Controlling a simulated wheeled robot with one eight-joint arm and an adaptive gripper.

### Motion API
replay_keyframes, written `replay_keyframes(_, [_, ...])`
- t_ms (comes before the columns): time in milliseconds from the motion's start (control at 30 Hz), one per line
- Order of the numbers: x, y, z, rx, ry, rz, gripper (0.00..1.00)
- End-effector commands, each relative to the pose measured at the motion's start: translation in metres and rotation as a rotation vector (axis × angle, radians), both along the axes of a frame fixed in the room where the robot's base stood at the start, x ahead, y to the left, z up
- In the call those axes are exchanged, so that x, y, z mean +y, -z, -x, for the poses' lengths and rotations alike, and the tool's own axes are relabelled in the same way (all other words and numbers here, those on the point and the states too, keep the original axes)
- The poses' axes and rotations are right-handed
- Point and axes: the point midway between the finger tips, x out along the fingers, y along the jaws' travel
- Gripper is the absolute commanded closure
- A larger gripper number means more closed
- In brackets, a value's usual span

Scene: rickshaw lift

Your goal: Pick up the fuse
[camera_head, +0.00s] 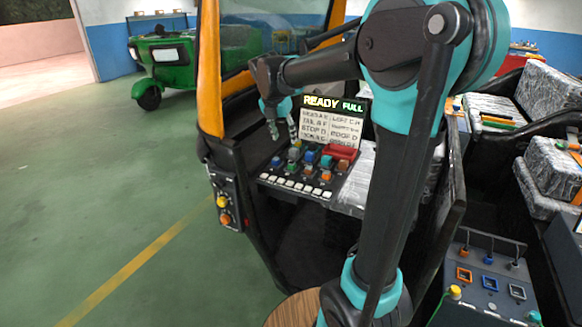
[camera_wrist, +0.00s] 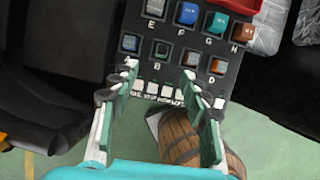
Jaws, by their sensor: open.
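My gripper (camera_wrist: 160,70) is open and empty, pointing at the near edge of a dark control panel (camera_wrist: 172,72). In the head view my gripper (camera_head: 283,128) hangs above the panel's back left. Small coloured blocks, possibly fuses, stand in lettered rows: a blue block (camera_wrist: 187,13), a teal block (camera_wrist: 217,22) and a brown block (camera_wrist: 243,32) by E to H; a blue-grey block (camera_wrist: 130,43) and an orange block (camera_wrist: 218,66) by A to D. The position by B (camera_wrist: 161,50) looks dark. I cannot tell which is the fuse. The fingers touch no block.
A lit sign reading READY FULL (camera_head: 333,103) stands behind the panel. A red block (camera_head: 340,152) is at its back right; white keys (camera_head: 296,187) line its front. A wooden barrel (camera_wrist: 180,135) is below. Wrapped packages (camera_head: 550,95) are at right.

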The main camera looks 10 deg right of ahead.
Motion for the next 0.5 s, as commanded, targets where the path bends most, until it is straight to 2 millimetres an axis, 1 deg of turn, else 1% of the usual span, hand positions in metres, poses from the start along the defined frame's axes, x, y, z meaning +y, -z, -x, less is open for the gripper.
replay_keyframes(33, [-0.003,0.01,-0.004,0.0,0.002,-0.001,0.53])
replay_keyframes(100, [-0.006,0.023,-0.008,0.0,0.002,-0.001,0.53])
replay_keyframes(300, [-0.014,0.057,-0.02,0.0,0.003,0.0,0.53])
replay_keyframes(400, [-0.017,0.069,-0.023,0.0,0.003,0.0,0.53])
replay_keyframes(500, [-0.018,0.075,-0.025,0.0,0.002,0.0,0.53])
